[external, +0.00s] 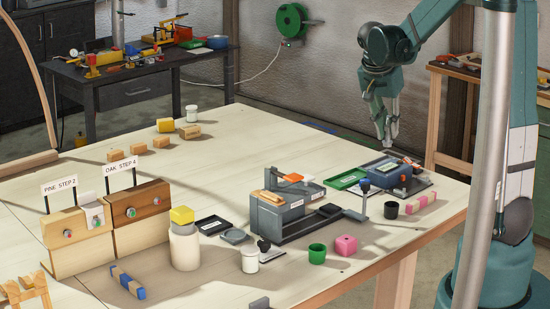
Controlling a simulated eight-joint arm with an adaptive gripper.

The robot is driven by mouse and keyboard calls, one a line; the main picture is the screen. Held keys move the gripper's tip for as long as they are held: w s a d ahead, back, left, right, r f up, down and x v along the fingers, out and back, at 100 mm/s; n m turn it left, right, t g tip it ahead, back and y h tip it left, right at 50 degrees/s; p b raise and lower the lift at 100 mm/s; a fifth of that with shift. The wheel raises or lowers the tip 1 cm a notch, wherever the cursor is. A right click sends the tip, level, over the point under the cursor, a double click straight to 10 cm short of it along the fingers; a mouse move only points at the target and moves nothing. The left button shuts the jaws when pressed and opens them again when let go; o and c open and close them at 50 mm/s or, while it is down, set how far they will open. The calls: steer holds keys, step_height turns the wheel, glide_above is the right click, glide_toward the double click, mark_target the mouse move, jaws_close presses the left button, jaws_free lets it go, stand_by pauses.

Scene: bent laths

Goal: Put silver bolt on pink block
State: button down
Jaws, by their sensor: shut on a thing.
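The pink block (346,245) sits on the table near its front edge, right of a green cup. It has a small dark mark on its front. My gripper (390,144) is in the air above the back right of the table, pointing down, well behind and above the pink block. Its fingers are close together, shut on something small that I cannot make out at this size. I cannot pick out the silver bolt anywhere on the table.
Below my gripper are a blue device (397,180) on a dark tray and a green tray (346,180). A grey box (277,215) with a lever post stands left of them.

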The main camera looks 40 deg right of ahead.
steer(key=s+a+m, duration=0.1)
steer(key=s+a, duration=0.1)
steer(key=a, duration=1.1)
steer(key=m+g, duration=0.1)
steer(key=m, duration=0.1)
glide_above(347, 239)
step_height(347, 239, down, 5)
steer(key=shift+p, duration=0.35)
steer(key=shift+f+b, duration=0.35)
steer(key=shift+f, duration=2.6)
steer(key=shift+f, duration=2.05)
steer(key=shift+f+b, duration=0.15)
steer(key=shift+b, duration=0.25)
